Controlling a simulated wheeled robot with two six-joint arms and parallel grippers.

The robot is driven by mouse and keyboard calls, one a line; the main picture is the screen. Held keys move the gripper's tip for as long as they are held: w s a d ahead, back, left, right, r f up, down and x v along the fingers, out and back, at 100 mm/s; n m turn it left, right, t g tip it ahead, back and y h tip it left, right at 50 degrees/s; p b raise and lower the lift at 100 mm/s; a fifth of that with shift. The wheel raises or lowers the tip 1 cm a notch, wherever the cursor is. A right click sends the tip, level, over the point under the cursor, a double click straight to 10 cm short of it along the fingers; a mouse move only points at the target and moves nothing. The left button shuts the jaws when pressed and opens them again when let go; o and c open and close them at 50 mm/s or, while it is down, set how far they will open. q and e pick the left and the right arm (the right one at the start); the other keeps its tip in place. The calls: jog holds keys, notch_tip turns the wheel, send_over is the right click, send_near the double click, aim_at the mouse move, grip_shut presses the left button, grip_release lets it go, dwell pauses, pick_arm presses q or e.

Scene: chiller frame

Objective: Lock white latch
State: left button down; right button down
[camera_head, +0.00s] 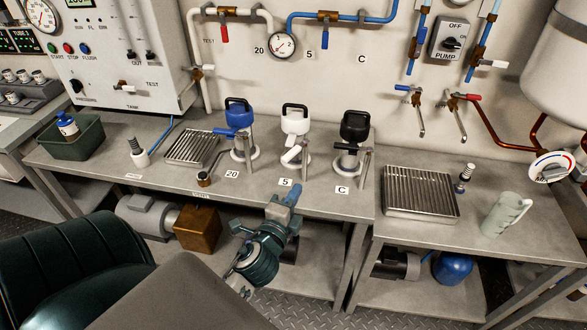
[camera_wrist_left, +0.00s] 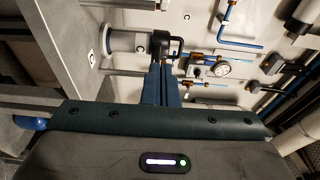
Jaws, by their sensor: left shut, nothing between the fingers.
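The white latch unit (camera_head: 295,122) stands on the steel bench behind the label 5, between a blue unit (camera_head: 238,115) and a black unit (camera_head: 354,127). It has a black loop handle on top and a white lever (camera_head: 291,155) slanting down at its front left. My left gripper (camera_head: 294,190) is shut and empty, in front of the bench edge near the label 5, apart from the latch. My right gripper is not in view.
A drain grate (camera_head: 192,147) lies left of the units, and another grate (camera_head: 420,193) lies on the right bench beside a pale jug (camera_head: 505,213). Pipes and a gauge (camera_head: 281,45) are on the wall.

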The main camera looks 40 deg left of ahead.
pick_arm(q)
jog(key=w+a+p, duration=0.3)
jog(key=w+a, duration=0.3)
jog(key=w, duration=0.2)
jog(key=shift+w+a, duration=0.25)
